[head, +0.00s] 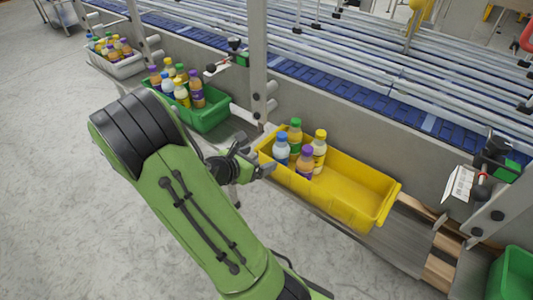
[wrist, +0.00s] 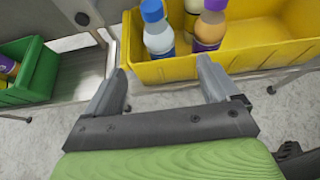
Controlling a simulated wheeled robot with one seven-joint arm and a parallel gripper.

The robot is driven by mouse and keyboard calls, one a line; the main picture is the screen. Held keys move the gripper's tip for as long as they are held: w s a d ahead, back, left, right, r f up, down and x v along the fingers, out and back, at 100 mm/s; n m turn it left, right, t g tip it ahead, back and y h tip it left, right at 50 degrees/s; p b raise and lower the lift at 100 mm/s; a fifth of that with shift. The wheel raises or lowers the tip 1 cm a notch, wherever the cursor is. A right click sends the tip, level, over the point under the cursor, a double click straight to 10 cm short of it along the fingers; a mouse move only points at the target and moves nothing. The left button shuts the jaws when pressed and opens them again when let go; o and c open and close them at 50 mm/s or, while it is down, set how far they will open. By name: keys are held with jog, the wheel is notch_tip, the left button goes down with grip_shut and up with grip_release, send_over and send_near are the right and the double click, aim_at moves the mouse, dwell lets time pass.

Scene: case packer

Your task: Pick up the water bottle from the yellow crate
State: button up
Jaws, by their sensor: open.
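The water bottle (head: 281,153), clear with a blue cap, stands upright in the left end of the yellow crate (head: 365,215). In the wrist view the bottle (wrist: 158,38) appears just beyond the crate's near wall (wrist: 185,69), roughly between the two fingers. My gripper (head: 262,167) is at the crate's left end, outside it. In the wrist view my gripper (wrist: 163,78) is open and empty, with its fingers apart and short of the bottle. The lower part of the bottle is hidden by the crate wall.
Beside the bottle stand a green-capped bottle (head: 295,135), a yellow-capped bottle (head: 319,150) and a purple-capped bottle (head: 304,163). The crate's right part is empty. A green crate (head: 211,117) with several bottles is to the left. A conveyor (head: 350,80) runs behind.

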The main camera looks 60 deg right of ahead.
aim_at(276, 152)
jog(key=x, duration=0.8)
jog(key=shift+w+f+b, duration=0.15)
jog(key=shift+b, duration=0.2)
jog(key=x, duration=0.5)
jog(key=shift+d+f, duration=0.15)
jog(key=shift+d, duration=0.2)
jog(key=shift+a, duration=0.15)
jog(key=shift+c, duration=1.2)
jog(key=c, duration=1)
